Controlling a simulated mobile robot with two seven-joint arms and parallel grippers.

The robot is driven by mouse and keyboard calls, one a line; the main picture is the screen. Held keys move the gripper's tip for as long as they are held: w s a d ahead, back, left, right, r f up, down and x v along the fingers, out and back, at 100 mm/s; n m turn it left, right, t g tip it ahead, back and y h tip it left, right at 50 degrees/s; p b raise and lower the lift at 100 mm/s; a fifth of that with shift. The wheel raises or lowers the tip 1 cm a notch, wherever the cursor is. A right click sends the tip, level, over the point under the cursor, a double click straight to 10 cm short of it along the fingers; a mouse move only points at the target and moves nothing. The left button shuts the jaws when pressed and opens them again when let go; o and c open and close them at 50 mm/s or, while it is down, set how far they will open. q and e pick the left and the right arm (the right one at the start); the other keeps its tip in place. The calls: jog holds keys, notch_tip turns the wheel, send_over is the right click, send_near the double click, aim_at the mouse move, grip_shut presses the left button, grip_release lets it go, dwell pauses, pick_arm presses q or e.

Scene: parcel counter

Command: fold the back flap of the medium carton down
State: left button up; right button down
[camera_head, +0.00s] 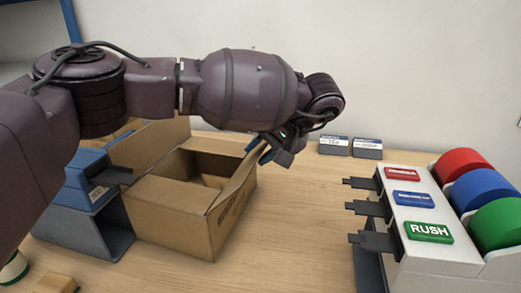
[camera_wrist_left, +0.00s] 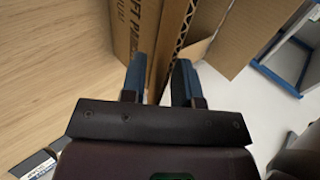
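The medium carton (camera_head: 172,218) stands open on the counter in the head view. Its left flap (camera_head: 155,143) stands up, and its right flap (camera_head: 236,178) stands up and leans outward. My left gripper (camera_head: 270,150) is at the far right corner of the carton, by the top of the right flap. In the left wrist view my blue fingers (camera_wrist_left: 160,82) stand apart, with cardboard (camera_wrist_left: 163,45) and a corrugated edge between them. Whether they touch it is unclear. My arm hides part of the carton's back, and the back flap cannot be made out clearly. My right gripper is not in view.
A blue-grey dispenser (camera_head: 83,215) stands close to the carton's left. A white rack (camera_head: 440,262) with coloured labels and red, blue and green rolls stands at the right. Two small label blocks (camera_head: 350,148) lie near the wall. The counter right of the carton is clear.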

aim_at(241, 166)
pick_arm(q)
grip_shut()
jog(key=shift+a+r, duration=0.1)
jog(key=shift+w+a+r+h, duration=0.1)
jog(key=shift+a+r+h, duration=0.3)
jog(key=shift+h, duration=0.3)
jog(key=shift+w+a+r+g+h+p, duration=0.2)
jog(key=shift+a+g+h+p, duration=0.25)
jog(key=shift+h, duration=0.25)
jog(key=shift+w+a+r+g+h, duration=0.15)
jog(key=shift+a+g+h, duration=0.15)
jog(key=shift+a+h, duration=0.5)
jog(key=shift+w+a+r+g+h, duration=0.15)
jog(key=shift+a+g+h, duration=0.15)
jog(key=shift+h, duration=0.8)
grip_release()
